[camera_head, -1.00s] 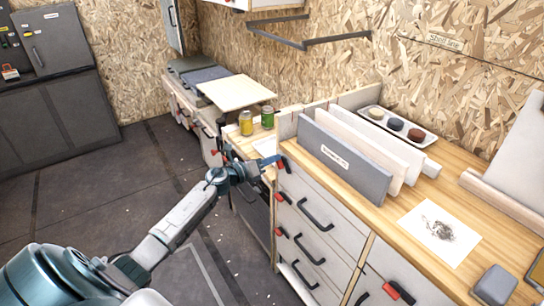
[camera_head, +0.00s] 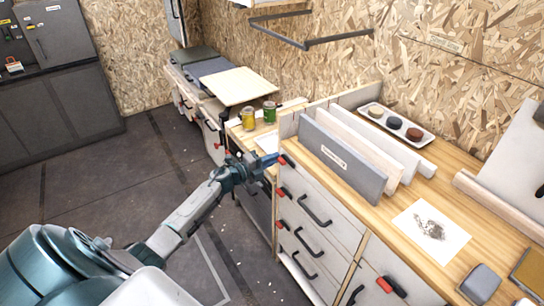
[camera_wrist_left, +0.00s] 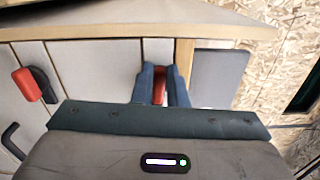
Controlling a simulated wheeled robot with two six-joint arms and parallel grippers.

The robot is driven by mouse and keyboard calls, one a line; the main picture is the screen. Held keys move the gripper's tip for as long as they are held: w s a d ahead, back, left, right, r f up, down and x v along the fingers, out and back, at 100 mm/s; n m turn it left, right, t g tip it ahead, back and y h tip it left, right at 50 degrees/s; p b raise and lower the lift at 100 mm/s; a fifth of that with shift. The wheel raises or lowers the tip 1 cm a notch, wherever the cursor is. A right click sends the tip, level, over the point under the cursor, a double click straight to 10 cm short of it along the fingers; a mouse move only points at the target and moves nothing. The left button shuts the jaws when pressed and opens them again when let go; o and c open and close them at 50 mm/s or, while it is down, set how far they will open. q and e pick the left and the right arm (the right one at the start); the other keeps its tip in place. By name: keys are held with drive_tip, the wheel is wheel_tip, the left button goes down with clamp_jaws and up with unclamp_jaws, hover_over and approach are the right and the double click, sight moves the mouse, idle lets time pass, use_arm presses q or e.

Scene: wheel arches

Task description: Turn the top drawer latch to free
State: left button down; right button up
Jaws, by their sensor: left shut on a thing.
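A white drawer cabinet (camera_head: 330,186) stands under the wooden worktop. Red latches run down its left edge. My left gripper (camera_head: 277,160) is at the uppermost red latch (camera_head: 285,160), near the cabinet's top left corner. In the left wrist view, both dark fingers (camera_wrist_left: 162,84) are shut on this latch (camera_wrist_left: 159,85), which shows as a narrow red strip between them. The fingers hide most of it, so its exact angle cannot be told. A second red latch (camera_head: 282,192) sits below it. My right gripper is not in view.
Black bar handles (camera_head: 315,211) stick out from the drawer fronts. The floor in front is clear.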

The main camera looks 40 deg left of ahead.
use_arm(q)
drive_tip(key=shift+f+n, duration=0.1)
drive_tip(key=shift+n, duration=0.5)
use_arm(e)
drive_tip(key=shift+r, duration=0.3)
use_arm(q)
drive_tip(key=c, duration=1.4)
unclamp_jaws()
drive_tip(key=shift+c, duration=0.2)
